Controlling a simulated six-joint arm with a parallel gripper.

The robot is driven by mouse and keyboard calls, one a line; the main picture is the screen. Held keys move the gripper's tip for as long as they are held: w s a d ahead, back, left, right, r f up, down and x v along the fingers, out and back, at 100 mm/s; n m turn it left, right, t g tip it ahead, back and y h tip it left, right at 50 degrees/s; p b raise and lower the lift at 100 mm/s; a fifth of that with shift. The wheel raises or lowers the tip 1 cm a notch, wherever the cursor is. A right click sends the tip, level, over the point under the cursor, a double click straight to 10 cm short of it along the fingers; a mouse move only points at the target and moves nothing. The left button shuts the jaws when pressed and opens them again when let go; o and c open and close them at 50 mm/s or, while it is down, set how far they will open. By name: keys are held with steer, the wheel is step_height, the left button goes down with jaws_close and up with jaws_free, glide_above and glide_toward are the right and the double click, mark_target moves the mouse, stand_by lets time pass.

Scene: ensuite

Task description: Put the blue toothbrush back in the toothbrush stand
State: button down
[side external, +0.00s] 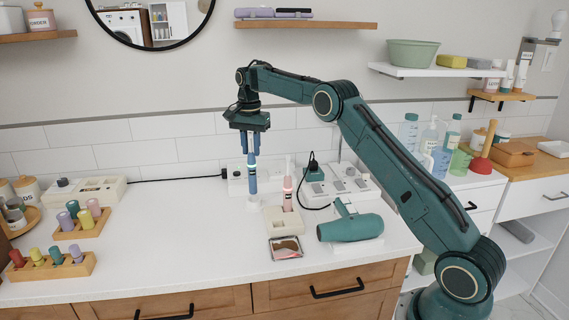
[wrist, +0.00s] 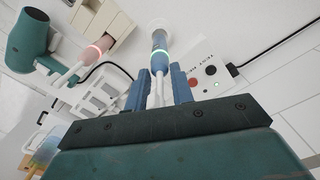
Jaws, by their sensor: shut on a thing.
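The blue toothbrush (side external: 252,180) stands roughly upright, gripped near its upper part by my gripper (side external: 249,148). In the wrist view the blue toothbrush (wrist: 160,44) runs away from between the fingers (wrist: 159,82), with a glowing ring near them. Its lower end meets a white round piece (side external: 253,203); I cannot tell if this is its own foot or a separate base. The beige toothbrush stand (side external: 284,225) is just right of it and nearer the camera, and the two are apart. A pink toothbrush (side external: 287,192) stands in the stand.
A teal hair dryer (side external: 350,227) lies right of the stand. A small dish (side external: 286,248) sits in front. A power strip (side external: 235,182) and black cable are behind. Peg racks (side external: 82,224) stand at left. The counter (side external: 180,235) between them is clear.

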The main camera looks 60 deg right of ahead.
steer(key=shift+r, duration=2.85)
